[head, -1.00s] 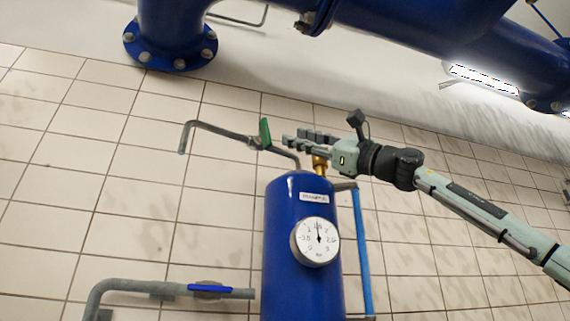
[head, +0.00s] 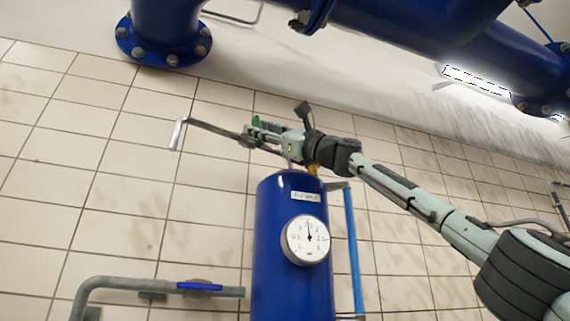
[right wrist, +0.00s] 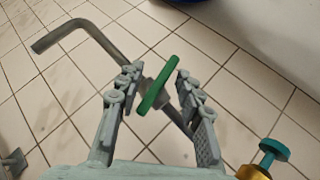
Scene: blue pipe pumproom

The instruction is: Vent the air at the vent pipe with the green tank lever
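The green tank lever (head: 256,121) sits on the thin grey vent pipe (head: 208,128) above the blue tank (head: 291,230). In the head view my right gripper (head: 252,134) is at the lever and hides much of it. In the right wrist view the green lever (right wrist: 158,85) stands tilted between the two fingers of my right gripper (right wrist: 157,76). The fingers are apart, with a gap on both sides of the lever. The bent vent pipe (right wrist: 100,35) runs up to the left beyond the fingers. My left gripper is not in view.
A round pressure gauge (head: 306,240) is on the tank front. A brass valve with a dark green knob (right wrist: 274,150) is close on the right of the wrist view. A lower grey pipe has a blue lever (head: 199,286). The tiled wall (head: 120,190) stands behind.

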